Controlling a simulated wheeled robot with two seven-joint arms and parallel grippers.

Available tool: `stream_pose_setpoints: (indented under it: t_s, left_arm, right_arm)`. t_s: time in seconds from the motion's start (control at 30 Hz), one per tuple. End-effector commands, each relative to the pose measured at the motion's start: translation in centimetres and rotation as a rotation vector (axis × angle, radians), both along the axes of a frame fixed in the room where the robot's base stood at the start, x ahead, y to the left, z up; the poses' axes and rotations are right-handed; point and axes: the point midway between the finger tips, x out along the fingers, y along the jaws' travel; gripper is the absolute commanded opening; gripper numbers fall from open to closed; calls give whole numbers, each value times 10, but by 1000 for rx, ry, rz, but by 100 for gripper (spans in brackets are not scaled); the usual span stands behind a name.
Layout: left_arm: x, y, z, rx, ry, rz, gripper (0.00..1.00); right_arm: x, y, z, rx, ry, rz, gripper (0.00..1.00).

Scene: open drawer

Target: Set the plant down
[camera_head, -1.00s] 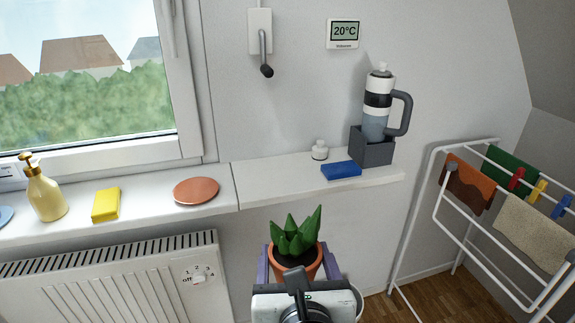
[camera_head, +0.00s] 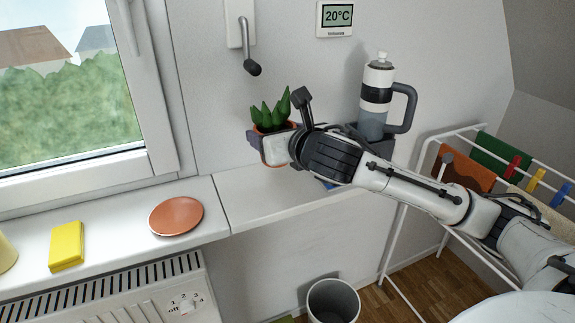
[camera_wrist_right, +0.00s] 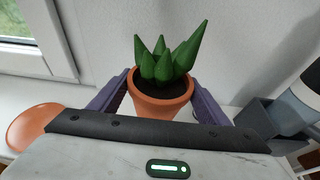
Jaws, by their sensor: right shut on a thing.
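The plant (camera_head: 271,112) is a green succulent in a terracotta pot. My right gripper (camera_head: 272,130) is shut on the pot, above the right part of the white sill. In the right wrist view the pot (camera_wrist_right: 160,104) stands upright between the purple fingers of my right gripper (camera_wrist_right: 160,95). The pot's underside is hidden, so I cannot tell whether it touches the sill. A terracotta saucer (camera_head: 176,216) lies empty on the sill to the left, and also shows in the right wrist view (camera_wrist_right: 32,126). My left gripper is not in view.
A bottle (camera_head: 376,100) stands in a grey holder (camera_head: 380,146) right of the plant. A blue block (camera_head: 330,184) is mostly hidden behind my arm. A yellow sponge (camera_head: 66,246) lies left of the saucer. The sill (camera_head: 250,206) has bare room right of the saucer.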

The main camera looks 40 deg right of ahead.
Motion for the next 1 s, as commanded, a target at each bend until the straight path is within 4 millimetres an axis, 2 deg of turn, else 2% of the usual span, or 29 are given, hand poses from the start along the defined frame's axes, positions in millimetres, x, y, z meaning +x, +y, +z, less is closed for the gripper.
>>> stream_pose_setpoints:
  t_s: [0.03,0.1,0.33,0.53,0.87,0.9,1.0]
  left_arm:
    - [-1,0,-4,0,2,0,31]
    - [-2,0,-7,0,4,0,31]
    - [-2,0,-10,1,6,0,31]
    - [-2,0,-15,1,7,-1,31]
    - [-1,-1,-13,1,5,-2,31]
    - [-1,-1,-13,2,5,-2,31]
    - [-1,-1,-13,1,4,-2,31]
  right_arm:
    - [0,0,-11,2,-1,0,30]
    - [0,0,-21,0,-2,0,30]
    - [0,0,-38,-1,-7,0,30]
    - [0,0,-65,1,-5,-1,30]
    - [0,0,-69,-2,-7,0,30]
    - [0,0,-73,-1,-1,-1,72]
    - [0,0,-72,-1,-1,-1,88]
